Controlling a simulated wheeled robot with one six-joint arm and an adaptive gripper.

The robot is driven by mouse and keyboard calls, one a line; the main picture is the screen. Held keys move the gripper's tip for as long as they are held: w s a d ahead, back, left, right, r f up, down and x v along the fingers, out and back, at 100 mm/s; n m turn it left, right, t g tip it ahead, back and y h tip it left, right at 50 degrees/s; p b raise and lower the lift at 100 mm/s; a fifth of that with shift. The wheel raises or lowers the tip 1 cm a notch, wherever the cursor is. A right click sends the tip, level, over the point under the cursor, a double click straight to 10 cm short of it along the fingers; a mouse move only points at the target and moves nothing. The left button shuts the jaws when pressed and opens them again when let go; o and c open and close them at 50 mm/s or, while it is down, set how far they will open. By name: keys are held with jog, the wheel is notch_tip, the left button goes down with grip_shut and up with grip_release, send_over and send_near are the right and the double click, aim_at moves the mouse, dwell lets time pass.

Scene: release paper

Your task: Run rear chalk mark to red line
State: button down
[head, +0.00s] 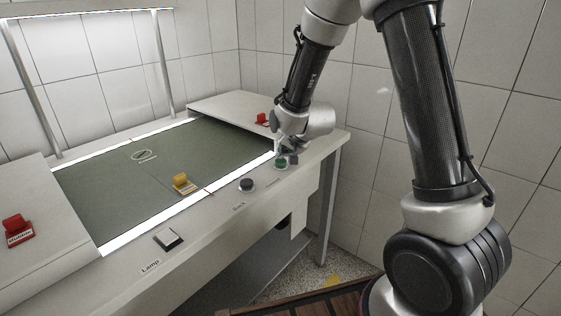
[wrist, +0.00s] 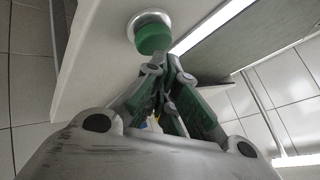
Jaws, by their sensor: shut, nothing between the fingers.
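A white oval chalk mark (head: 142,155) with a small scribble beneath it lies on the dark green sheet (head: 110,185), toward its far side. In the head view my wrist partly hides the fingers.
A yellow block (head: 183,184) rests by the sheet's near edge. A black knob (head: 247,185) and a lamp switch (head: 168,239) sit along the front rim. Red clips stand at the left (head: 17,230) and back right (head: 262,119). Tiled walls enclose the table.

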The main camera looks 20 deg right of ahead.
aim_at(283, 159)
jog(key=shift+f, duration=0.6)
dwell(0.7)
jog(key=shift+r, duration=0.1)
dwell(0.4)
jog(key=shift+r, duration=0.85)
jog(key=shift+r, duration=2.5)
